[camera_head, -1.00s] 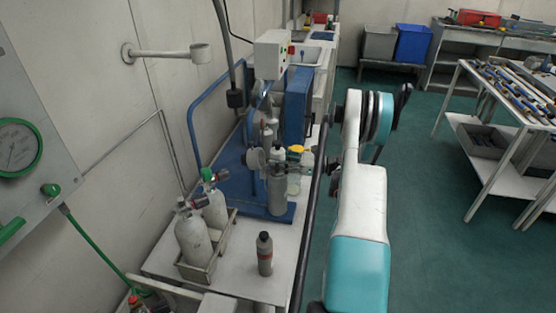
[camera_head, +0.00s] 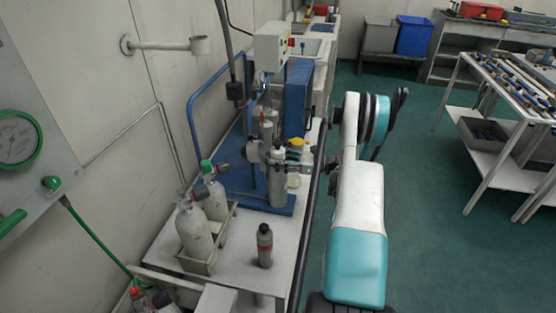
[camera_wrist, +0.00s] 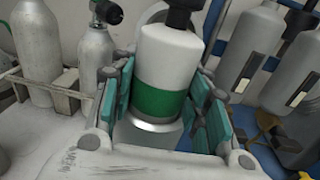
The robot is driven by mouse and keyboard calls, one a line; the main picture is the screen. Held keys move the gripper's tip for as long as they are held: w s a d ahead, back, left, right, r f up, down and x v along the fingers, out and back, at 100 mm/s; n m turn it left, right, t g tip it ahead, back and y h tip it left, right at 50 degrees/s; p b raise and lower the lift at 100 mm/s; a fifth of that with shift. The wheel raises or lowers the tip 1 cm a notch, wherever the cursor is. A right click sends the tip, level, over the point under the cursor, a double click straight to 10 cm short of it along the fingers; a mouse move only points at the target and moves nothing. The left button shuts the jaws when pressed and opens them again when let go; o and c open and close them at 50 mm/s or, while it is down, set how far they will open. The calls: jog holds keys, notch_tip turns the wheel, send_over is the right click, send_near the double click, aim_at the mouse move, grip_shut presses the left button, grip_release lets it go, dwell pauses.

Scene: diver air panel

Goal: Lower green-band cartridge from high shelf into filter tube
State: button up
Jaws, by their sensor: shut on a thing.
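The cartridge (camera_wrist: 175,54) is a white cylinder with a green band (camera_wrist: 163,98) and a black top. It stands nearly upright in the wrist view. My gripper (camera_wrist: 166,105) is shut on it, with teal pads on both sides. Below the band is a shiny metal rim; I cannot tell if this is the cartridge's own base or the tube's mouth. In the head view a grey upright cylinder (camera_head: 277,187) on the blue stand may be the filter tube.
Two grey gas cylinders (camera_head: 194,232) stand in a rack at the left; they also show in the wrist view (camera_wrist: 94,62). A dark grey bottle (camera_head: 265,248) stands on the white bench (camera_head: 230,268). A dark rail (camera_head: 310,215) runs along its edge.

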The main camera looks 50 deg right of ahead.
jog(key=o, duration=1.1)
jog(key=shift+f, duration=0.15)
jog(key=shift+o, duration=1.4)
jog(key=shift+a+f, duration=0.1)
jog(key=shift+f, duration=0.05)
jog(key=shift+s, duration=0.1)
jog(key=v, duration=1.2)
jog(key=shift+r, duration=0.25)
